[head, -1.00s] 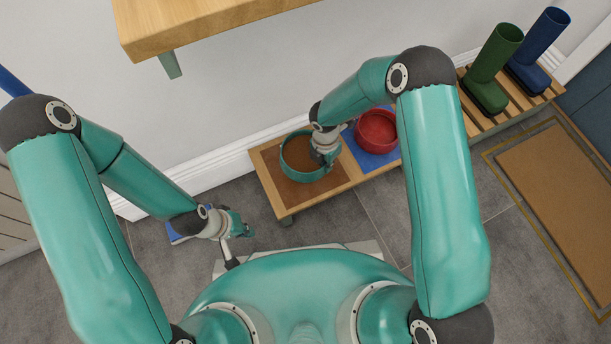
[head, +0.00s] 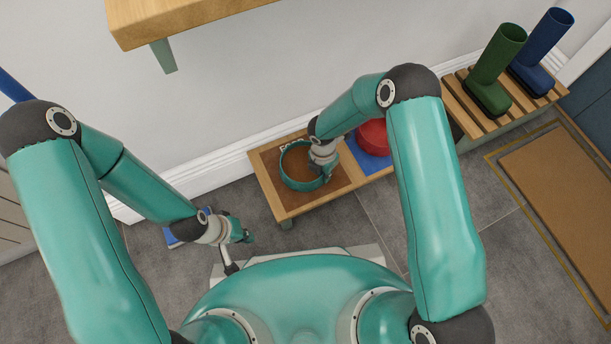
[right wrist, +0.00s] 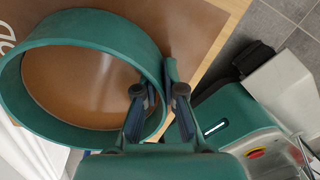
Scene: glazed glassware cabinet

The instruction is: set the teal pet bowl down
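The teal pet bowl (head: 285,176), with a brown inside, is over the brown mat (head: 333,190) at the left of a low wooden stand. It also shows in the right wrist view (right wrist: 50,120), looking about level. My right gripper (head: 324,170) is at the bowl's right side, shut on its wall. In the right wrist view its fingers (right wrist: 160,92) lie on either side of the wall. Whether the bowl's base touches the mat is hidden. My left gripper (head: 245,237) is low at the left, away from the bowl; its fingers are too small to judge.
A red bowl (head: 372,137) stands on a blue mat (head: 371,161) to the right, partly behind my right arm. Green (head: 496,70) and blue boots (head: 540,50) stand on a slatted rack. A wooden shelf (head: 180,15) juts out above. A blue item (head: 185,232) lies on the floor.

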